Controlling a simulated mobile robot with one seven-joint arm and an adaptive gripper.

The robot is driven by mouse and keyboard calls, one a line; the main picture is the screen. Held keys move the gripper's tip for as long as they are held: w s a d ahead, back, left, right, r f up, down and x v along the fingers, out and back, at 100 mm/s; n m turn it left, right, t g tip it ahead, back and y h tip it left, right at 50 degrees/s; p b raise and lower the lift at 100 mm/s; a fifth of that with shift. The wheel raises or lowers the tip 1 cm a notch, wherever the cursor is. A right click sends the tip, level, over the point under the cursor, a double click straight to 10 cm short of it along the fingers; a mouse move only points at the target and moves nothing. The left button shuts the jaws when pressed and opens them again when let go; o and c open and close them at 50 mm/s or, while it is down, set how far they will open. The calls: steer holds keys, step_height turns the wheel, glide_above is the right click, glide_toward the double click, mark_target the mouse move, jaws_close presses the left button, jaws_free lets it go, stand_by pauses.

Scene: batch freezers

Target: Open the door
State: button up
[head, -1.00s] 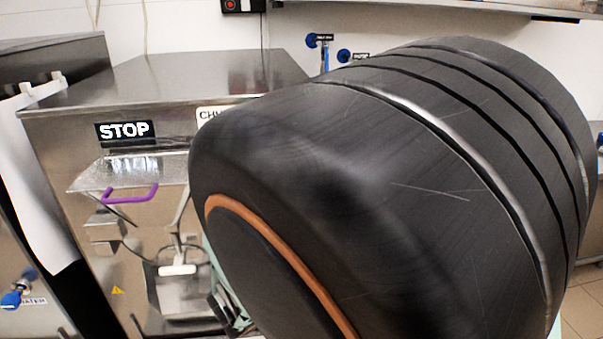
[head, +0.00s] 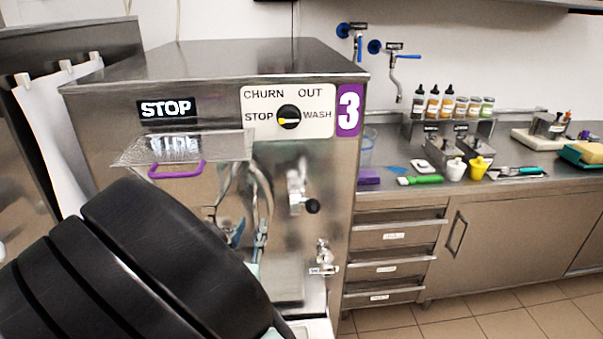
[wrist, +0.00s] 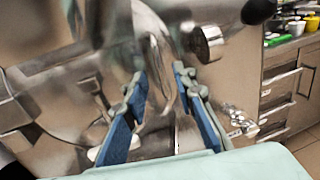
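The batch freezer (head: 210,65) is a steel cabinet with a STOP display, a mode dial and a purple number 3. Its shiny front door (head: 235,195) is partly hidden behind my arm and looks closed. A curved metal piece shows at the door in the wrist view (wrist: 160,65); I cannot tell whether it is the handle. My gripper (wrist: 160,85) is open, its two blue-padded fingers apart and pointing at the door front. Nothing is clearly gripped. In the head view only a little of the gripper (head: 259,245) shows in front of the door.
A clear lid with a purple handle (head: 178,170) juts out above the door. A black-knobbed fitting (head: 300,195) and a small tap (head: 323,258) are at the right. A counter (head: 400,190) with bottles and tools stands right of the freezer. Tiled floor is free below.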

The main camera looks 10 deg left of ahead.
mark_target(256, 216)
steer(key=w, duration=0.5)
steer(key=shift+w+a, duration=0.1)
steer(key=shift+w, duration=0.3)
steer(key=shift+c, duration=0.5)
jaws_close()
